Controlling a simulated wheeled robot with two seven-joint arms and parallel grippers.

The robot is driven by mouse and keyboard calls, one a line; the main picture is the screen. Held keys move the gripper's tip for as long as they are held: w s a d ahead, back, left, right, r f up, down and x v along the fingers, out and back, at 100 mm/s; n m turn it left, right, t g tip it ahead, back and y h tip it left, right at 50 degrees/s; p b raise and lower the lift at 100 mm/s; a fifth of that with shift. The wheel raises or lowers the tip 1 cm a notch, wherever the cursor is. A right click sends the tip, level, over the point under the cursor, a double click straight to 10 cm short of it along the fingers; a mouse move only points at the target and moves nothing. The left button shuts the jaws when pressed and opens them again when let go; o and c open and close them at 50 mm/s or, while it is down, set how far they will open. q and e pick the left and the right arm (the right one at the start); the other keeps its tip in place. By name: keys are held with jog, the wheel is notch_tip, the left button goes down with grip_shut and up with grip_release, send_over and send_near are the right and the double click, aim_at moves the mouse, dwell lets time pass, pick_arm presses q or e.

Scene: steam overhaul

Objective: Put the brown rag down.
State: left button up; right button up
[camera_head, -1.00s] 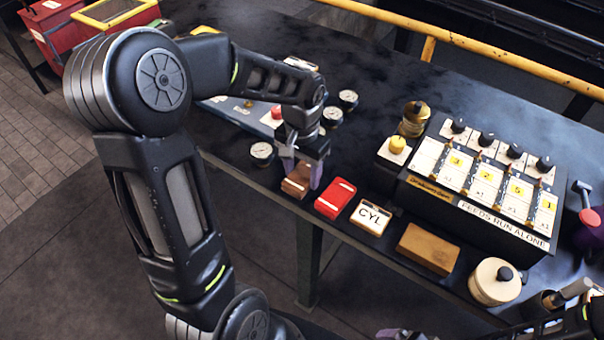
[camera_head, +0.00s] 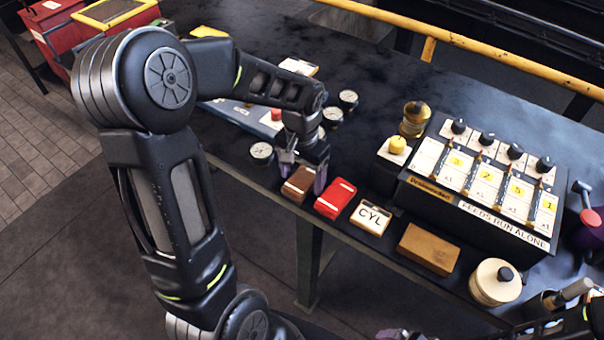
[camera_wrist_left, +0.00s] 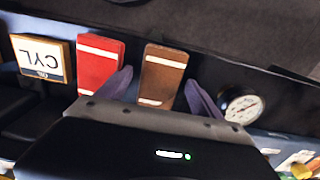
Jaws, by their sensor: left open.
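The brown rag (camera_head: 299,184) lies folded on the dark bench near its front edge, left of the red rag (camera_head: 335,199). In the left wrist view the brown rag (camera_wrist_left: 162,75) shows white stripes near its ends. My left gripper (camera_head: 304,174) is just over the brown rag, its purple fingers apart. In the left wrist view the open fingers (camera_wrist_left: 158,88) stand on either side of the brown rag's near end, with visible gaps. The red rag (camera_wrist_left: 99,65) lies beside it. My right gripper (camera_head: 392,334) barely shows at the bottom edge; its jaws are unclear.
A CYL card (camera_head: 371,217), a brown block (camera_head: 428,249) and a round lidded pot (camera_head: 495,283) line the front edge to the right. Round gauges (camera_head: 261,153) stand close by. A feed panel (camera_head: 485,180) stands behind. A yellow rail (camera_head: 480,50) runs along the back.

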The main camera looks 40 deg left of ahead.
aim_at(302, 179)
pick_arm(q)
jog(key=shift+r, duration=0.15)
notch_tip(302, 179, up, 12)
dwell(0.4)
dwell(0.8)
